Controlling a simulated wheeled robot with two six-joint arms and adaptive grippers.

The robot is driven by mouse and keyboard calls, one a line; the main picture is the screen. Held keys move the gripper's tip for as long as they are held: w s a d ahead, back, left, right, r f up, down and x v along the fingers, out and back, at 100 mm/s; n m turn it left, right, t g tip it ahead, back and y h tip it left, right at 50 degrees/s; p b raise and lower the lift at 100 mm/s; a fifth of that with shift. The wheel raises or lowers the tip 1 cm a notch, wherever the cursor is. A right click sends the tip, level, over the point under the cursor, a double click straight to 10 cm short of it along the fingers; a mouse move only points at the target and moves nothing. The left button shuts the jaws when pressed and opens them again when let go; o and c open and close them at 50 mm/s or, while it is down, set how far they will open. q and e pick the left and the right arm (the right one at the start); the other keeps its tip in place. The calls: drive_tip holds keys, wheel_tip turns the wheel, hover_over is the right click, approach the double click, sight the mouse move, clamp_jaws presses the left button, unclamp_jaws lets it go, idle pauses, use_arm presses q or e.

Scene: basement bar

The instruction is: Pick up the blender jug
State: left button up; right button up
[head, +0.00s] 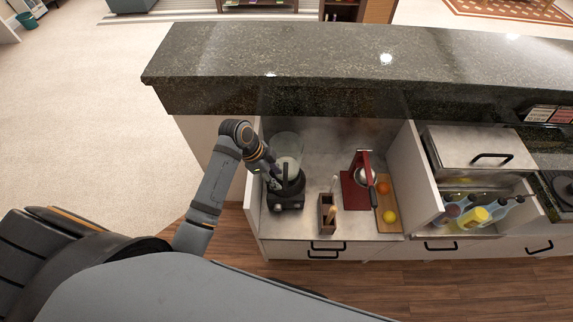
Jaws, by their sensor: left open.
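The blender jug (287,143) is clear and looks upright in the left part of the counter recess. Below it is the black blender base (286,199). My left gripper (278,176) reaches in from the left and is open beside the lower part of the jug. The gripper and wrist hide part of the jug and base. I cannot tell whether the fingers touch the jug. My right gripper is not in view.
Right of the blender stand a wooden utensil holder (327,214), a red juicer (352,193) and a board (386,212) with an orange and a lemon. A bottle bin (482,228) is farther right. A raised stone bar top (330,65) overhangs behind, and a side wall closes the left.

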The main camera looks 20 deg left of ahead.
sight(286, 185)
use_arm(q)
drive_tip(key=x, duration=0.3)
drive_tip(key=p+x, duration=0.1)
drive_tip(key=x, duration=0.2)
drive_tip(key=shift+w+d+f, duration=0.25)
drive_tip(key=shift+f, duration=0.05)
drive_tip(key=shift+w+d+f+p, duration=0.1)
drive_tip(key=shift+d+f+p, duration=0.15)
drive_tip(key=shift+f, duration=0.2)
drive_tip(key=shift+a, duration=0.1)
drive_tip(key=c, duration=0.8)
clamp_jaws()
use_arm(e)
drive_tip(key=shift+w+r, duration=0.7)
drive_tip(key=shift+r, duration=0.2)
use_arm(q)
drive_tip(key=shift+r, duration=0.1)
